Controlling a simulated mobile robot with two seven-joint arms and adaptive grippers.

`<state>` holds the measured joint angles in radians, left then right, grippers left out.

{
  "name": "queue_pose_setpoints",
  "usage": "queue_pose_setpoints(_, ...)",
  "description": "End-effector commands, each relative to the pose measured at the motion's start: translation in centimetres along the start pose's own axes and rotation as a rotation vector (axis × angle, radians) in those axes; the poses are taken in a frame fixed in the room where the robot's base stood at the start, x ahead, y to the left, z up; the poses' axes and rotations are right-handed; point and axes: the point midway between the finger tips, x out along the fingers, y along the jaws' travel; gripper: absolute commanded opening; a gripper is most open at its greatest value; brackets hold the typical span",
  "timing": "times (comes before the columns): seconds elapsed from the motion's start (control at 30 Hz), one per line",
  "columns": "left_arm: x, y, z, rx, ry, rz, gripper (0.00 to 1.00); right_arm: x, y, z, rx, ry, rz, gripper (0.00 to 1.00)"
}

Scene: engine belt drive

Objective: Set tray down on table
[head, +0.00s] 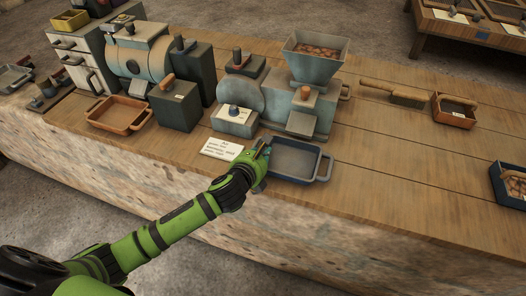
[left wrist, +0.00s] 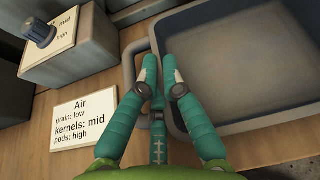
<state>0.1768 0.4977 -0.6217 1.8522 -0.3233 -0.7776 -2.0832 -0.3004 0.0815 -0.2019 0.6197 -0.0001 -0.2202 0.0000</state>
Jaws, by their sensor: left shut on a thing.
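A dark blue-grey tray (head: 296,157) with a handle at each end is at the front of the wooden table (head: 375,195), below the grey machine with the hopper. It looks empty. My left gripper (head: 262,155) is at the tray's left end. In the left wrist view my left gripper (left wrist: 160,75) is shut on the tray's near handle (left wrist: 128,65), with the tray (left wrist: 235,65) to the right. Whether the tray's underside touches the table is hard to tell. My right gripper is not in view.
A card (head: 221,149) lies left of the tray, beside a control box (head: 235,119). The hopper machine (head: 312,85) stands behind. An orange tray (head: 118,114) sits further left. A brush (head: 396,92) and small box (head: 454,109) are at right.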

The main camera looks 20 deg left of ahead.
Motion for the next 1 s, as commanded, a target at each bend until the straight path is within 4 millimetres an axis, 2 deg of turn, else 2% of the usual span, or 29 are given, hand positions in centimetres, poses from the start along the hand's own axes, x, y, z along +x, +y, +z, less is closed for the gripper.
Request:
queue_pose_setpoints(0.13,0.1,0.1,-0.2,0.0,-0.001,0.0,0.0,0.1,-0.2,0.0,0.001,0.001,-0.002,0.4)
queue_pose_setpoints(0.17,0.1,0.1,-0.2,0.0,-0.001,0.0,0.19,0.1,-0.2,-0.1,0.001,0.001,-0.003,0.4)
queue_pose_setpoints(0.2,0.1,0.1,-0.2,0.0,0.0,0.0,0.31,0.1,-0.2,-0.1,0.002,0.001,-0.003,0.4)
queue_pose_setpoints(0.63,-0.4,0.1,0.0,0.002,0.001,0.001,0.31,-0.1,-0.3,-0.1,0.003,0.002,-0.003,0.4)
queue_pose_setpoints(0.77,-2.2,0.0,0.0,0.002,0.001,0.0,0.31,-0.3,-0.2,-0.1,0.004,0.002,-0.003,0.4)
queue_pose_setpoints(1.0,-7.4,0.0,0.0,0.003,0.002,-0.001,0.31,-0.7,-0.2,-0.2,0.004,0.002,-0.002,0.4)
